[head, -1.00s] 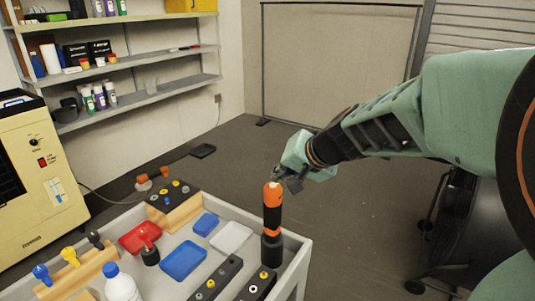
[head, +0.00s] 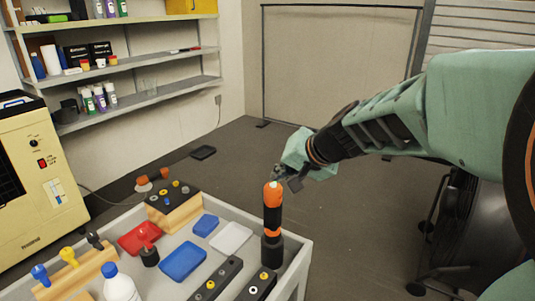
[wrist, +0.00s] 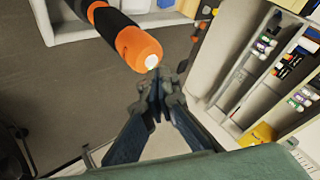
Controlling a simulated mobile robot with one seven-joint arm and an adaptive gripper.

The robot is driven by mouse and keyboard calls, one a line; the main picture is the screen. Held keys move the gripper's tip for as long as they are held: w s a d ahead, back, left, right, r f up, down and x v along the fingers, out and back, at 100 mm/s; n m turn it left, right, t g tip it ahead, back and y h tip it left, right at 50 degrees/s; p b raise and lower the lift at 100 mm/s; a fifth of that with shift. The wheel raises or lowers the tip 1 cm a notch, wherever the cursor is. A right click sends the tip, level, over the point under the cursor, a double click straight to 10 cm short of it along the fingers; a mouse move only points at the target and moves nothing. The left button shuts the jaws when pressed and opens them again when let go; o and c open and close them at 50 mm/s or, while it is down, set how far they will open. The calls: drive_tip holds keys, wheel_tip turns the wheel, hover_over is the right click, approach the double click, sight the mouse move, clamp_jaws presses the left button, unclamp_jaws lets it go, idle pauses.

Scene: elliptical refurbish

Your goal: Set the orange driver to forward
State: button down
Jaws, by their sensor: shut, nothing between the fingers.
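The orange driver (head: 273,208) stands upright in a dark round holder (head: 271,250) at the right side of the tray-topped cart. It has an orange and black body with a small pale piece on its top end. In the wrist view the driver (wrist: 134,43) comes in from the upper left, with the pale piece (wrist: 152,62) facing the fingers. My gripper (head: 280,177) is just above the driver's top. Its fingertips (wrist: 158,78) are together and empty, close beside the pale piece. I cannot tell whether they touch it. No direction marking is readable.
The grey cart tray (head: 296,258) also holds blue, red and white bins, a white bottle (head: 121,286), dark blocks and wooden racks. A beige machine (head: 35,180) stands at the left and shelves (head: 140,60) line the wall.

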drive_tip(key=shift+r+p, duration=2)
drive_tip(key=shift+r, duration=1.05)
drive_tip(key=shift+f, duration=0.1)
